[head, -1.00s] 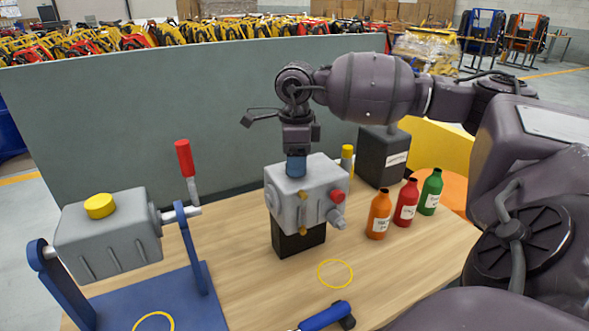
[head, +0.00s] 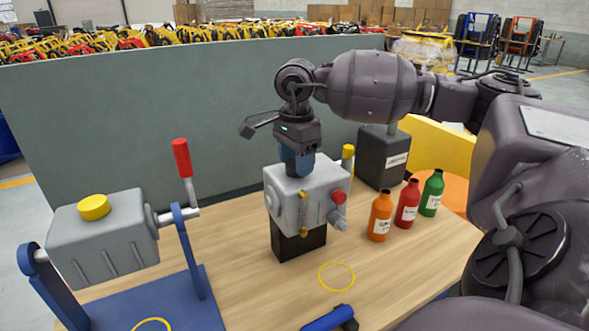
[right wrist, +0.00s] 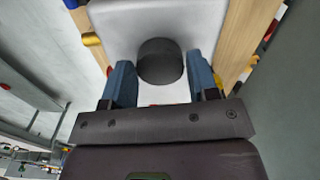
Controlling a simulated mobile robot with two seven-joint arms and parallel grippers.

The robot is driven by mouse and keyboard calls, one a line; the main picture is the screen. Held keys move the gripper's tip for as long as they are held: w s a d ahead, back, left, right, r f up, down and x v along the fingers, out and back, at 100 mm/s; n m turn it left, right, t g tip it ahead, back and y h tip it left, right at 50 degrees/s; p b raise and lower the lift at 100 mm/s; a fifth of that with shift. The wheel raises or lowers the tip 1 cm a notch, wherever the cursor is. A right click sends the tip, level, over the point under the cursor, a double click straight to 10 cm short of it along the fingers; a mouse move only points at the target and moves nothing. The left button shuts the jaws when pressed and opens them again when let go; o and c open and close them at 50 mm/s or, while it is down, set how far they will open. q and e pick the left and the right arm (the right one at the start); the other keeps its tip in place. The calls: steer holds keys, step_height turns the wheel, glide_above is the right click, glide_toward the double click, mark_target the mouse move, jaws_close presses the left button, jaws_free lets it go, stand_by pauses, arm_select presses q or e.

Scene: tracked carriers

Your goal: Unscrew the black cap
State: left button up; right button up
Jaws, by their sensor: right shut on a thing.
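The grey gearbox-like housing (head: 325,197) stands on a black block (head: 298,243) on the table. My right gripper (head: 297,168) points straight down at the top of the housing, its blue fingers low against it. In the right wrist view the black cap (right wrist: 160,60) is a dark round piece on the pale housing top, between the two blue fingers. The gripper is shut on it. In the head view the fingers hide the cap. My left gripper is not in view.
On the housing are a red knob (head: 338,198) and yellow fittings. Orange (head: 380,215), red (head: 407,204) and green (head: 432,193) bottles stand to its right, a black canister (head: 381,158) behind. A grey drum (head: 104,238) on a blue stand is at left. A yellow ring (head: 336,276) marks clear table in front.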

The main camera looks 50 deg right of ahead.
steer(key=n, duration=0.4)
steer(key=shift+f+b, duration=0.1)
steer(key=shift+b, duration=0.25)
steer(key=o, duration=0.6)
steer(key=shift+o, duration=0.3)
